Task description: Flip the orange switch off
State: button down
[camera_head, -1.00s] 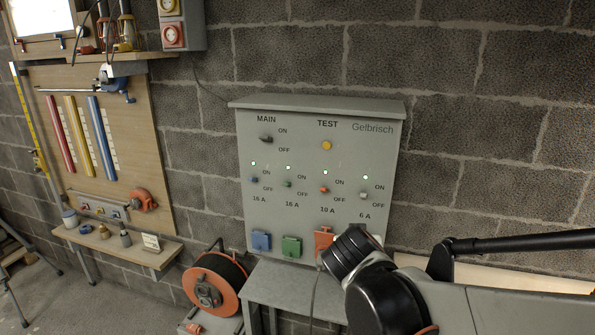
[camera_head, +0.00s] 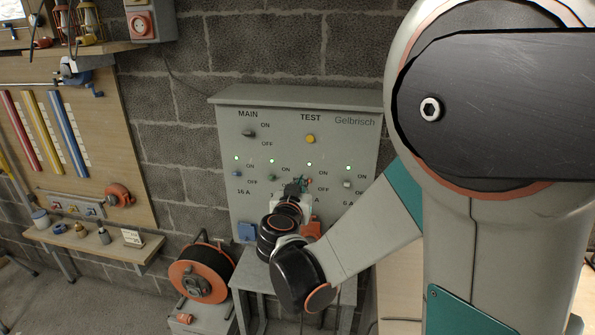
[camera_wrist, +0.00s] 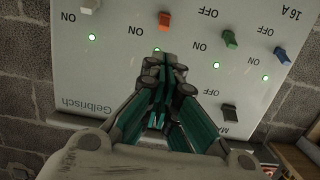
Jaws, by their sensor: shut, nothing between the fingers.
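The grey panel (camera_head: 228,120) hangs on the block wall with a row of small coloured switches. The orange switch (camera_wrist: 163,20) shows in the wrist view just beyond my fingertips, with a small gap in the picture; whether they touch I cannot tell. Its lit green lamp (camera_head: 308,164) is above it. In the head view my gripper (camera_head: 297,186) is in front of the panel's lower middle and largely hides the orange switch. In the wrist view my gripper (camera_wrist: 165,62) is shut and empty, pointing at the panel.
Close by are the green switch (camera_wrist: 229,39), blue switch (camera_wrist: 281,55) and grey switch (camera_wrist: 90,3). The black main switch (camera_head: 248,133) and yellow test button (camera_head: 310,139) sit higher. A grey table (camera_head: 245,275) and cable reel (camera_head: 202,270) stand below.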

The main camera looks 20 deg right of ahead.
aim_at(309, 168)
jog(key=shift+w, duration=0.1)
jog(key=b+x, duration=0.2)
jog(key=x, duration=0.8)
